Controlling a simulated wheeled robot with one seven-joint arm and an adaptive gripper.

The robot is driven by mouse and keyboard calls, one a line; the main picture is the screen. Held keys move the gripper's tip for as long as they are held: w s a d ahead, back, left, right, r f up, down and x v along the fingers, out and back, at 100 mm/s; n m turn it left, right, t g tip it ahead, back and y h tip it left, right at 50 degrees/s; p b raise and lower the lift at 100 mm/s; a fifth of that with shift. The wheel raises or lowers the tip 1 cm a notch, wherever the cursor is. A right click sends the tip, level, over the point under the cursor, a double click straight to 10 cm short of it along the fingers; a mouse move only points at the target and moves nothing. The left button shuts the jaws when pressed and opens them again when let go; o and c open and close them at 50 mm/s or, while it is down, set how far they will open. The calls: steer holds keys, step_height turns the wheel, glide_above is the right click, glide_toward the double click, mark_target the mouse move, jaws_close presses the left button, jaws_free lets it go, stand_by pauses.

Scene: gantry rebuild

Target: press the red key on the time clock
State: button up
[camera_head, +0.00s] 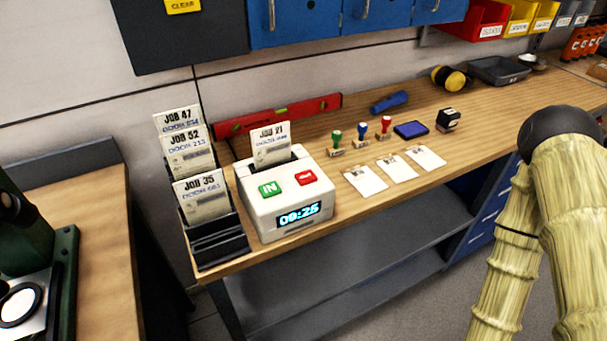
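The time clock (265,232) is a white box on the near left part of the wooden bench. Its red key (306,178) is on the sloped top at the right, with a white arrow-like mark, uncovered. A green key (270,189) marked IN is to its left. The lit display (299,215) below reads 00:25. A card (270,146) marked JOB 21 stands in the slot behind the keys. My arm comes in at the right edge, well apart from the clock. My gripper is not visible.
A black card rack (218,243) with several job cards stands just left of the clock. A red level (280,115) lies behind. Stamps (362,132), a blue ink pad (411,130) and white cards (367,180) lie to the right. Blue cabinets (300,22) hang above.

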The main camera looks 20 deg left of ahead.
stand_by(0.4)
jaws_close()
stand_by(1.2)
